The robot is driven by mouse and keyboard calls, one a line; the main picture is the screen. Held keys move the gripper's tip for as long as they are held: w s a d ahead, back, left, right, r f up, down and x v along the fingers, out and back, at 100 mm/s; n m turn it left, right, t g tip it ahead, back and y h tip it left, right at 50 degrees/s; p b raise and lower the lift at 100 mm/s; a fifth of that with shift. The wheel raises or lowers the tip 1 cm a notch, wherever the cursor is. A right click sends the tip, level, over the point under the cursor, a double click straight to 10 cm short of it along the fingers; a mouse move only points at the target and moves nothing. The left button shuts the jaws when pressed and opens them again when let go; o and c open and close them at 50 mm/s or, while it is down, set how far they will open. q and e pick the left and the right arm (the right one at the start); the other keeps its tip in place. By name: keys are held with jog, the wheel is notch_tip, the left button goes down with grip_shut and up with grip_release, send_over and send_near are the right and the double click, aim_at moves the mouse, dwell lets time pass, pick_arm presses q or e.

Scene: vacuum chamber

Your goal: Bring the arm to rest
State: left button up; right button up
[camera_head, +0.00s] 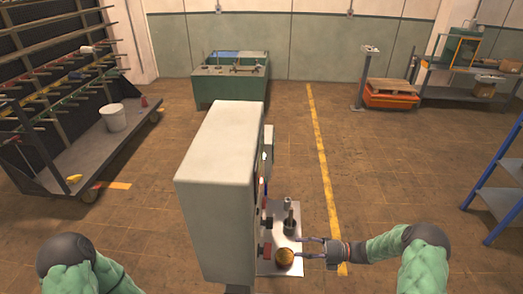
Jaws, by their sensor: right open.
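My right arm in green covering comes in from the lower right. Its dark gripper (303,247) is open, with its two fingers pointing left over the right edge of a light metal plate (268,268). No object shows between the fingers. A round brass-coloured part (285,257) sits on the plate just left of the lower finger; I cannot tell whether they touch. A grey upright cylinder (289,224) stands on the plate behind the fingers. My left arm shows at the lower left, and its gripper is out of view.
A tall pale cabinet (220,170) stands left of the plate, with red parts on its side. A rack cart with a white bucket (113,117) is at the left. A blue shelf (503,185) stands at the right. The floor around the yellow line (321,150) is clear.

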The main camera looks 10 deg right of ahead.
jog(key=s+a+f+m+g+h+b, duration=0.1)
jog(key=s+a+f+m+h+b, duration=0.3)
jog(key=f+m, duration=0.7)
jog(key=s+a+f+m+g+h+b, duration=0.2)
jog(key=s+a+f+m+h+b, duration=0.3)
jog(key=s+f+m+b, duration=0.4)
jog(key=s+a+f+m+g+h+b, duration=0.1)
jog(key=s+a+f+m+h+b, duration=0.3)
jog(key=f+m, duration=1)
jog(key=s+a+f+b, duration=0.2)
jog(key=s, duration=0.1)
jog(key=shift+s+a+f+m+g+b, duration=0.2)
jog(key=shift+s+a+m+g+b, duration=0.1)
jog(key=shift+s+m+b, duration=0.1)
